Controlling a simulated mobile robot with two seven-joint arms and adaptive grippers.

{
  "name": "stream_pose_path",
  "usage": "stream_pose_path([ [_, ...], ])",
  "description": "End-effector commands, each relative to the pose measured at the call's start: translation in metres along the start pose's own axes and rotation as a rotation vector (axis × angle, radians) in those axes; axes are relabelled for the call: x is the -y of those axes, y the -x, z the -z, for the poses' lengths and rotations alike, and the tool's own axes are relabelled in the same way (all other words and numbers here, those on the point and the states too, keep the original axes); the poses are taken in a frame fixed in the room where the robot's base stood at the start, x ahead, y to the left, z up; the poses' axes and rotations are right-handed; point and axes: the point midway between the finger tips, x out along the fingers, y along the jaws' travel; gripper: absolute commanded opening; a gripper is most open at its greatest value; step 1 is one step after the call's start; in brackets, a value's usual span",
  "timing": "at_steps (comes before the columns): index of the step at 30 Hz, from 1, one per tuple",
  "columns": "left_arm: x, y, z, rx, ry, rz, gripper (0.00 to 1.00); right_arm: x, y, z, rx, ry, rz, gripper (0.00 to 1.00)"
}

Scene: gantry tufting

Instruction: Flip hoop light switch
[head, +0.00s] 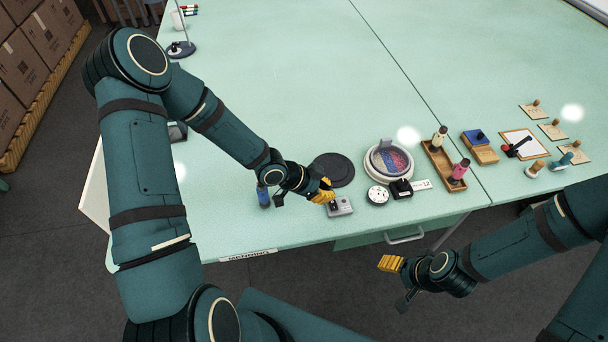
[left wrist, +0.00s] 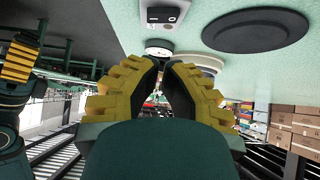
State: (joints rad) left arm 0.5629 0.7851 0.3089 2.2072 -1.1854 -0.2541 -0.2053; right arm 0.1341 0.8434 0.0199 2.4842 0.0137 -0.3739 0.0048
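A small light-grey switch box (head: 340,207) with a dark rocker lies near the table's front edge. It also shows at the top of the left wrist view (left wrist: 164,15). My left gripper (head: 325,192) is just left of and above the box, its yellow fingers close together and empty. In the left wrist view its fingertips (left wrist: 161,63) nearly meet; contact with the box is not visible. The round white hoop (head: 375,174) with blue and red fabric stands to the right of the box. My right gripper (head: 391,264) is off the front edge, away from the box; its finger gap is hidden.
A dark round disc (head: 334,170) lies behind the box and a blue bottle (head: 263,196) stands left of it. A white round dial (head: 378,195) and a black block (head: 401,188) are to the right. A wooden tray (head: 438,164) holds spools. The table's back is largely clear.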

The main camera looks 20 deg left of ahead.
Motion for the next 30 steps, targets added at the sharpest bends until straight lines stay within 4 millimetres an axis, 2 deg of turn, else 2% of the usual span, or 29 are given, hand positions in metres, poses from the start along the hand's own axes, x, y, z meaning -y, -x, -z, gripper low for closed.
stream_pose_path([
  [1,0.002,0.011,0.002,-0.001,0.002,0.002,0.0,0.003,0.008,0.001,0.0,-0.001,0.001,0.66],
  [6,0.005,0.041,0.004,-0.002,0.002,0.002,0.0,0.009,0.029,0.004,0.0,0.0,0.005,0.66],
  [12,0.008,0.062,0.003,-0.002,-0.002,0.001,0.0,0.015,0.047,0.005,0.001,0.0,0.009,0.66],
  [18,0.009,0.07,0.002,-0.002,-0.002,0.001,0.0,0.017,0.054,0.006,0.001,-0.001,0.01,0.66],
  [30,0.01,0.071,0.001,-0.002,-0.003,0.001,0.0,0.017,0.054,0.006,0.001,-0.001,0.01,0.66],
])
